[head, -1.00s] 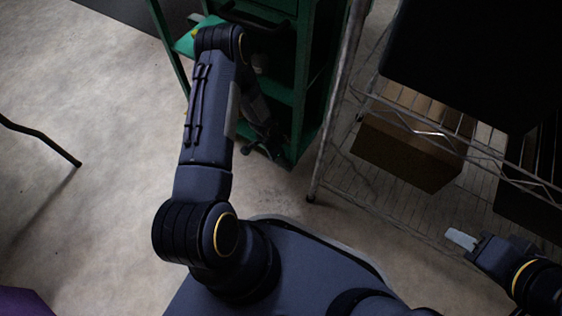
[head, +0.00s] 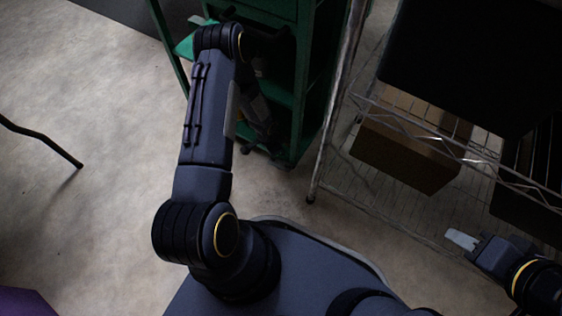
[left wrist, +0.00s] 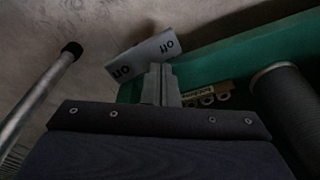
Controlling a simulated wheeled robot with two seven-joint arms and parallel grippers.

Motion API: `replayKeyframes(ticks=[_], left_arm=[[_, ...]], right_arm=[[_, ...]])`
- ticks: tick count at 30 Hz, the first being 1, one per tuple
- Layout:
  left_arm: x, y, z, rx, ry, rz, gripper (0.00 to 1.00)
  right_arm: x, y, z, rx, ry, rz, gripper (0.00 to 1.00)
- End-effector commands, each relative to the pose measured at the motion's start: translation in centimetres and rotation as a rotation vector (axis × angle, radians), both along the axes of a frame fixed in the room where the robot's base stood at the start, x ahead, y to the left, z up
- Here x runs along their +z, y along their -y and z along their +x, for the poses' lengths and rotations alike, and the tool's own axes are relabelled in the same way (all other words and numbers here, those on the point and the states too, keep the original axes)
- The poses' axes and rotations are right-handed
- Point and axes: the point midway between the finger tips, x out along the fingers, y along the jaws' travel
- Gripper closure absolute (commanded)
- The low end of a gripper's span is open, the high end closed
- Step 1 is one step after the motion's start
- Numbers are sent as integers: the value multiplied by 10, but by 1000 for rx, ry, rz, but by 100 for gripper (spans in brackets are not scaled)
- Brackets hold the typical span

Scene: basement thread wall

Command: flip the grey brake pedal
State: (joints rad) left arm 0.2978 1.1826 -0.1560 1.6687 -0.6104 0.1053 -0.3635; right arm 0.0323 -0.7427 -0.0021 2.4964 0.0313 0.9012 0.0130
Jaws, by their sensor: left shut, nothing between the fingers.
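A grey plate (left wrist: 145,55) with "on" and "off" lettering, seen upside down, is in the left wrist view beside a green surface (left wrist: 235,50). I take it to be the brake pedal; it sits tilted in the picture. My left gripper (left wrist: 159,72) is shut and empty, its fingertips at the plate's lower edge in the picture. I cannot tell whether they touch.
The green cabinet (head: 298,120) stands at the top middle. A wire rack (head: 330,125) with a cardboard box (head: 405,155) and dark bins is to its right. A dark cylinder (left wrist: 285,100) is right of my left fingers. A metal bar (left wrist: 45,90) is left.

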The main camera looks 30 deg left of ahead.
Motion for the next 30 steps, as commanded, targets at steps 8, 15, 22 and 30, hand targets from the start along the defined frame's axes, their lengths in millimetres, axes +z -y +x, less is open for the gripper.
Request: replayKeyframes(ticks=[8,15,22,30], left_arm=[[26,0,0,-1,0,0,100],[44,0,0,-1,1,0,100],[45,0,0,-1,0,0,100],[45,0,0,-1,0,0,100]], right_arm=[[18,0,0,0,0,0,64],[29,0,0,0,0,0,64],[29,0,0,0,0,0,64],[29,0,0,0,0,0,64]])
